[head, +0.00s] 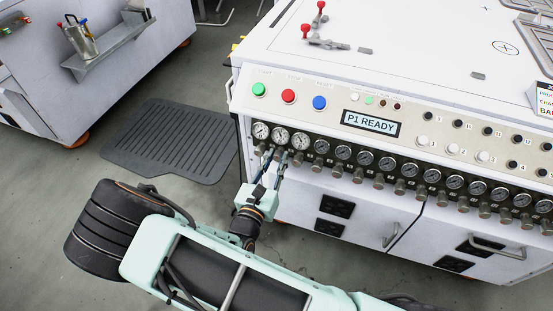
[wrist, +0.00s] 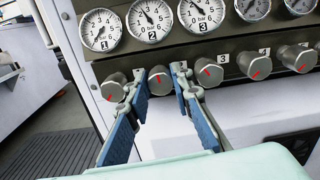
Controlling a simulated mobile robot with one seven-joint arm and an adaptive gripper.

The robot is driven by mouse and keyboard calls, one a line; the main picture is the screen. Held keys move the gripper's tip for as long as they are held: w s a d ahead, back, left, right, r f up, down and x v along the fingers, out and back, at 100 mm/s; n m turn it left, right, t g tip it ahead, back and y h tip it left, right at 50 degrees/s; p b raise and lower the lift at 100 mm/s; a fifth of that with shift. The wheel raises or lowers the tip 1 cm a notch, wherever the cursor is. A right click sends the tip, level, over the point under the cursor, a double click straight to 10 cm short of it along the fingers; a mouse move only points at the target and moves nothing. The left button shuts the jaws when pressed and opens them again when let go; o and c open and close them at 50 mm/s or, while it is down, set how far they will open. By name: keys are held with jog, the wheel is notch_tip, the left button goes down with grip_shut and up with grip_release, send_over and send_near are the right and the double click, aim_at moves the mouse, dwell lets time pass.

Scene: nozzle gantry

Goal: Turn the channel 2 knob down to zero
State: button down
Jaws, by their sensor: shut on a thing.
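The channel 2 knob (wrist: 160,81) is a grey round knob with a red mark that stands nearly upright. It sits below the gauge marked 2 (wrist: 151,19), whose needle points up and slightly left, away from the 0 at the lower part of the dial. My gripper (wrist: 160,77) has one finger on each side of this knob and is shut on it. The fingers partly cover its sides and the labels beside it. In the head view my gripper (head: 274,158) reaches the left end of the knob row, where the knob itself is hard to make out.
Knob 1 (wrist: 114,88) is close left of my fingers and knob 3 (wrist: 208,72) close right. Gauges 1 (wrist: 100,30) and 3 (wrist: 201,13) sit above them. Green, red and blue buttons (head: 289,96) and a "P1 READY" display (head: 371,123) are on the panel above.

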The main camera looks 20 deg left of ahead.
jog(key=shift+r+p, duration=0.1)
jog(key=shift+p, duration=0.2)
jog(key=shift+r+n+p, duration=0.1)
jog(key=shift+n+p, duration=0.75)
jog(key=shift+n, duration=0.25)
jog(key=n+p, duration=0.2)
jog(key=n, duration=0.1)
jog(key=shift+n, duration=0.3)
jog(key=n+p, duration=0.2)
jog(key=n, duration=0.1)
jog(key=shift+n, duration=0.3)
jog(key=n+p, duration=0.1)
jog(key=n, duration=0.2)
jog(key=shift+n, duration=0.3)
jog(key=n, duration=0.4)
jog(key=n+p, duration=0.1)
jog(key=n, duration=0.1)
jog(key=shift+f, duration=0.25)
jog(key=n, duration=0.6)
jog(key=shift+f+n+p, duration=0.1)
jog(key=shift+n+p, duration=0.25)
jog(key=shift+n, duration=0.05)
